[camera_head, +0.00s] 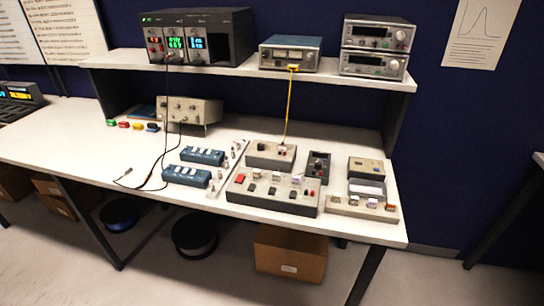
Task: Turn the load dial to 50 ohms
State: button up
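I cannot tell which control is the load dial, and no ohm markings are legible at this size. A wide grey control box (250,200) with a red part and several small knobs or switches sits at the bench's front edge. Behind it is a smaller grey box (262,158) with a yellow cable attached. A small dark box (318,166) with controls stands to its right. A beige box (366,167) and a low panel with small knobs (345,208) are at the right end. My gripper is not in view.
The white bench (60,138) is clear at left. Two blue switch boxes (203,155) and loose black leads (150,185) lie mid-bench. The yellow cable (289,105) hangs from a blue instrument (290,54) on the shelf (250,75). A cardboard box (290,256) stands below.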

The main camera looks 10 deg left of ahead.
aim_at(260, 145)
jog(key=i+j, duration=0.2)
jog(key=j, duration=0.2)
jog(key=i+j, duration=0.15)
jog(key=j, duration=0.25)
jog(key=i+j, duration=0.2)
jog(key=j, duration=0.2)
jog(key=u, duration=0.05)
